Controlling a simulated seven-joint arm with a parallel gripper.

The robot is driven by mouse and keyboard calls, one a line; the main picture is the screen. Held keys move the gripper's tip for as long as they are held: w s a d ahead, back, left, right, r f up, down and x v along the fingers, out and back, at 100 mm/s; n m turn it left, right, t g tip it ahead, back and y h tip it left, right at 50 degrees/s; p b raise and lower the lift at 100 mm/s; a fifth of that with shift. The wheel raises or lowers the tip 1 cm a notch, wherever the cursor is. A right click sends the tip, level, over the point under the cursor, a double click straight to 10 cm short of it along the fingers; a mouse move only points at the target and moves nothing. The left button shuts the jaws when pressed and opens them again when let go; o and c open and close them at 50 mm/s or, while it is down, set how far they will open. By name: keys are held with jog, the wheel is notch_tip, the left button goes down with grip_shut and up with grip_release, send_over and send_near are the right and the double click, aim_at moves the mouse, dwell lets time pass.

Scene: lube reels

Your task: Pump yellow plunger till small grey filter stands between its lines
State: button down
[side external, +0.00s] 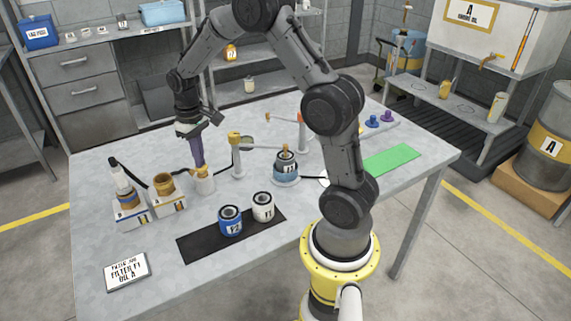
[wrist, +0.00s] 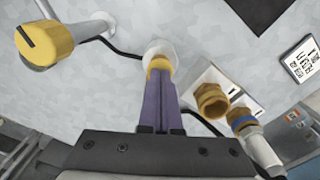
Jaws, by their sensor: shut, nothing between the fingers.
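My gripper (side external: 198,166) is shut with nothing between its purple fingers and points down. Its tips are at the yellow plunger top (wrist: 159,63) of a small white pump (side external: 203,184); whether they press on it or hover just above I cannot tell. In the wrist view the fingertips (wrist: 161,82) overlap the plunger's near side, with the white pump body (wrist: 160,47) beyond. A small grey-blue filter (side external: 285,168) with a brass fitting on top stands on a round pale base right of the pump. Its lines and any level are too small to read.
A post with a yellow knob (side external: 235,140) stands close right of the pump. Two white boxes with brass fittings (side external: 164,185) stand left. White and blue cans (side external: 230,222) stand on a black mat (side external: 195,248).

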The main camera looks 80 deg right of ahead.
jog(key=shift+f, duration=0.55)
jog(key=shift+r, duration=3.85)
